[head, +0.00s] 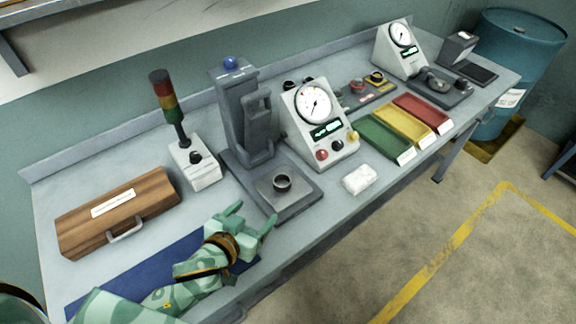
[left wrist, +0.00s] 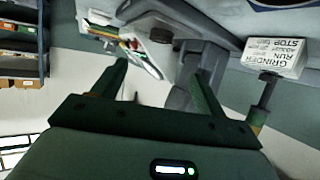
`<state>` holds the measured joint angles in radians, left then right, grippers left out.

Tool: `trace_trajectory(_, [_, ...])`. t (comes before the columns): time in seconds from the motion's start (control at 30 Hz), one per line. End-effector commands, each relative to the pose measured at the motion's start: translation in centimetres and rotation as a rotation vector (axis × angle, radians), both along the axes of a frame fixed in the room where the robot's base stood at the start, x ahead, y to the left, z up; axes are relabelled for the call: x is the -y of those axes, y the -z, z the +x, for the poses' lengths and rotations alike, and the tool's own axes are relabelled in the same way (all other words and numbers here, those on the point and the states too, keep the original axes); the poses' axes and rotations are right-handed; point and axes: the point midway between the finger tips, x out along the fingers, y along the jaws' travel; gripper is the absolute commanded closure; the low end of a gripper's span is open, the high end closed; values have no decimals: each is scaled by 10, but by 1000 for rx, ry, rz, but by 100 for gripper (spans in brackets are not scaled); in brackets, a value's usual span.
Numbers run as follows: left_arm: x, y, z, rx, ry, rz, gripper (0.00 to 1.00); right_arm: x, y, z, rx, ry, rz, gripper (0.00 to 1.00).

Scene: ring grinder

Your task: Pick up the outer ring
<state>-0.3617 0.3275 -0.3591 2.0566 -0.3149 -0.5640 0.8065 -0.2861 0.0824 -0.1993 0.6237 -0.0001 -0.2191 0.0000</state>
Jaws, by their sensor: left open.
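A small dark ring (head: 281,183), which looks like the outer ring, rests on the flat grey plate of the grinder stand (head: 290,205). My left gripper (head: 252,219) is open and empty. It is in front of the grinder plate and a little to its left, above the bench near its front edge, apart from the ring. In the left wrist view both fingers (left wrist: 160,88) stand wide apart with nothing between them. That view is tilted and I cannot surely pick out the ring in it. My right gripper is not in view.
A wooden case (head: 120,215) and a blue mat (head: 95,283) lie on the left. A signal tower (head: 188,160) stands behind. A gauge box (head: 325,125) and white block (head: 359,179) are right of the plate. Green, yellow and red trays (head: 385,138) lie further right.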

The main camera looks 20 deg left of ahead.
Motion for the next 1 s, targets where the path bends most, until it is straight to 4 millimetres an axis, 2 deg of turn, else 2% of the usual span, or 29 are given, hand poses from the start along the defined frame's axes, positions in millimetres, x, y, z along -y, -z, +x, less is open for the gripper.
trace_trajectory(0.07, [2, 4, 10, 1, 0, 1, 27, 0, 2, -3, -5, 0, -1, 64])
trace_trajectory(0.3, [10, 28, 63, 2, 1, 1, 27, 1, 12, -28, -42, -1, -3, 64])
trace_trajectory(0.43, [14, 38, 86, 0, 0, 1, 27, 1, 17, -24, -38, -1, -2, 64])
trace_trajectory(0.63, [17, 43, 101, 0, 0, 0, 27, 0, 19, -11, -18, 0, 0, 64])
trace_trajectory(0.9, [21, 58, 140, 1, 1, 2, 27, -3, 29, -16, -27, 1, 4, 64])
trace_trajectory(1.0, [22, 60, 147, 0, 1, 0, 27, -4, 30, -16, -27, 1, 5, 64])
